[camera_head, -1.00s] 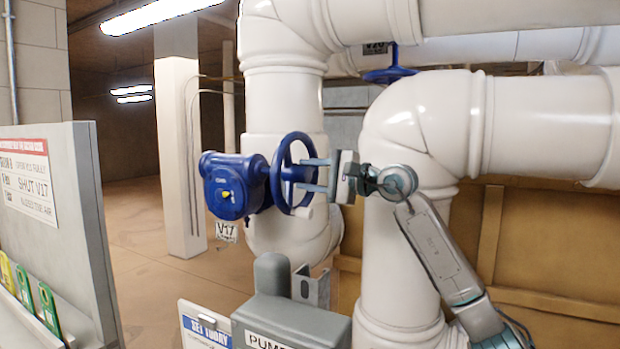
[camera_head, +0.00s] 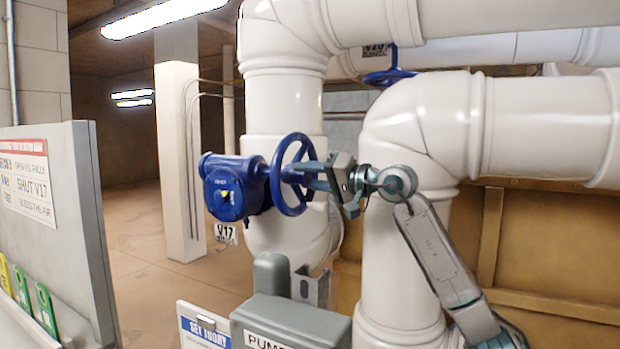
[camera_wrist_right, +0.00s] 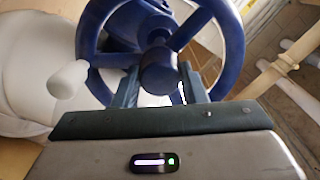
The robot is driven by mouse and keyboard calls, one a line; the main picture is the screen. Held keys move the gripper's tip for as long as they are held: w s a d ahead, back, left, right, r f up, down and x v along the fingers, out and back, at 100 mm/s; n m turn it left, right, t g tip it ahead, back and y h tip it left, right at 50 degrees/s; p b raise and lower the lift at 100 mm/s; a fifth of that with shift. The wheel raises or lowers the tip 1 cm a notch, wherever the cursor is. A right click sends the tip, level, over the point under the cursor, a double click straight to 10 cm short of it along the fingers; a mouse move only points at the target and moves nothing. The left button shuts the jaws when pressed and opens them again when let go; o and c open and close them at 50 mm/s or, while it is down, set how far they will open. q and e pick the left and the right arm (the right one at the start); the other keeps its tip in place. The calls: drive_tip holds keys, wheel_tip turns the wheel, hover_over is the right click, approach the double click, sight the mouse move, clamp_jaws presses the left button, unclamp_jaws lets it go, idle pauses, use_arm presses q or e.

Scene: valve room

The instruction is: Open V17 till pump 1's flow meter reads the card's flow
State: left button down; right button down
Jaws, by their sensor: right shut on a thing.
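The V17 valve has a dark blue body (camera_head: 226,188) with a small yellow pointer and a blue handwheel (camera_head: 287,150) on its right side. A V17 tag (camera_head: 226,233) hangs below it. My right gripper (camera_head: 305,177) reaches the wheel from the right, rolled at a tilt. In the right wrist view its fingers (camera_wrist_right: 158,85) lie on both sides of the hub of the handwheel (camera_wrist_right: 230,35), shut on it. A card (camera_head: 205,328) reading "SET TODAY" is partly cut off below. No flow meter reading is visible. My left gripper is out of view.
A grey pump box (camera_head: 290,322) stands below the valve. Thick white pipes (camera_head: 425,125) fill the right side behind my arm. A grey board (camera_head: 85,220) with a "SHUT V17" sign (camera_head: 27,183) stands at left. A second blue handwheel (camera_head: 390,77) is above.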

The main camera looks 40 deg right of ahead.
drive_tip(key=shift+f+n, duration=0.1)
drive_tip(key=shift+n, duration=1.1)
drive_tip(key=c, duration=0.9)
unclamp_jaws()
